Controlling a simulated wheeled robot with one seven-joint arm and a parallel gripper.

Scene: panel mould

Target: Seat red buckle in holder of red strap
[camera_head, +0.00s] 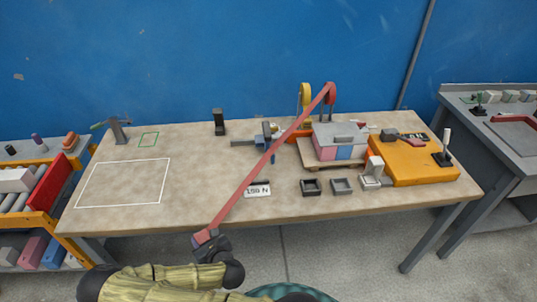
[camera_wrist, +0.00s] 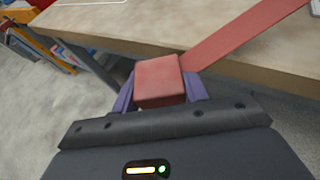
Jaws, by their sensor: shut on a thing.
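My gripper (camera_head: 208,241) is shut on the red buckle (camera_wrist: 158,82), in front of the table's near edge and left of its middle. In the wrist view the buckle is a red block between two purple fingers. The red strap (camera_head: 252,178) runs taut from the buckle up across the table to a red reel (camera_head: 331,92) at the back. I cannot tell which holder belongs to the red strap.
A yellow reel (camera_head: 305,92) stands beside the red one. A pink and blue box (camera_head: 340,142) sits on a wooden board. An orange plate (camera_head: 425,165) lies at the right. A "150 N" label (camera_head: 257,191) lies beside the strap. The table's left part, with a white outline, is clear.

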